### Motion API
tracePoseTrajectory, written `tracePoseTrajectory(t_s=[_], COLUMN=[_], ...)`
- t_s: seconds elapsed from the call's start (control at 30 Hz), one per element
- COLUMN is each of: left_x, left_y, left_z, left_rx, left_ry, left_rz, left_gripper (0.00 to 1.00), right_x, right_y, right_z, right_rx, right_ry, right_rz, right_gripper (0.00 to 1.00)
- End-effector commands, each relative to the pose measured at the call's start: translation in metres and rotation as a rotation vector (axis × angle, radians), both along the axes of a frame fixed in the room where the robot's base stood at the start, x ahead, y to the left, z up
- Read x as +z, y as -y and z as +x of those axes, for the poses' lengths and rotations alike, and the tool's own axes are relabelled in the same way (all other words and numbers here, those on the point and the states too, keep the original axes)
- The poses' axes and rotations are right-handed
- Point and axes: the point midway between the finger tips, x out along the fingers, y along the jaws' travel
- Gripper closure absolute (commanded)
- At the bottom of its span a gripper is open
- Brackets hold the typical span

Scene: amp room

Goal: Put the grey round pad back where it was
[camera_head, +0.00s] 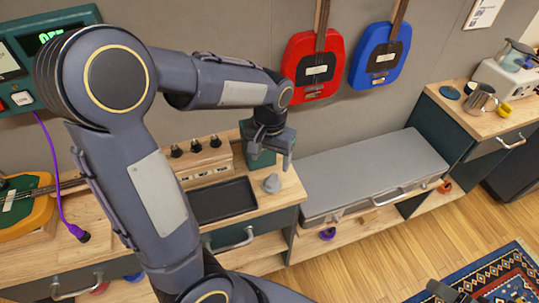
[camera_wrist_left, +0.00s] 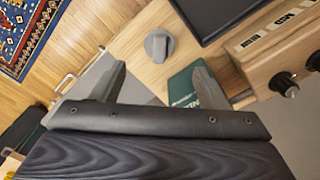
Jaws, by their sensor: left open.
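A grey round piece with a raised grip (camera_head: 272,183) stands on the wooden counter, right of the black tray; it looks like the grey round pad. It also shows in the left wrist view (camera_wrist_left: 159,45), just beyond the fingertips. My left gripper (camera_head: 268,158) is above the counter's back right part, pointing down, with its fingers apart. In the left wrist view my left gripper (camera_wrist_left: 158,70) is open with nothing between its fingers. The pad is apart from both fingers.
A dark green box (camera_head: 260,157) stands close behind the gripper. The black tray (camera_head: 222,200) and a wooden block with black knobs (camera_head: 202,158) are to its left. A grey case (camera_head: 360,172) lies on the right. Red (camera_head: 313,65) and blue (camera_head: 378,57) guitars hang behind.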

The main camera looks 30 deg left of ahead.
Motion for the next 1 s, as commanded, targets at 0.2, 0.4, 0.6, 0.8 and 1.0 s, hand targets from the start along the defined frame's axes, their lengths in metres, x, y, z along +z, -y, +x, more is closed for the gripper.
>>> tracePoseTrajectory(t_s=[0.2, 0.4, 0.6, 0.8, 1.0], left_x=[0.025, 0.058, 0.068, 0.066, 0.065], left_y=[0.001, 0.014, 0.032, 0.041, 0.041], left_z=[-0.027, -0.092, -0.142, -0.159, -0.160], left_rx=[0.024, 0.052, 0.063, 0.067, 0.067], left_ry=[0.065, 0.244, 0.411, 0.482, 0.485], left_rz=[-0.097, -0.268, -0.338, -0.348, -0.349], left_gripper=[0.32, 0.32, 0.32, 0.32, 0.32], right_x=[0.000, 0.000, 0.000, 0.000, 0.000], right_y=[0.000, 0.000, 0.000, 0.000, 0.000], right_z=[0.000, 0.000, 0.000, 0.000, 0.000], right_rx=[0.000, 0.000, 0.000, 0.000, 0.000], right_ry=[0.000, 0.000, 0.000, 0.000, 0.000], right_rz=[0.000, 0.000, 0.000, 0.000, 0.000], right_gripper=[0.00, 0.00, 0.00, 0.00, 0.00])
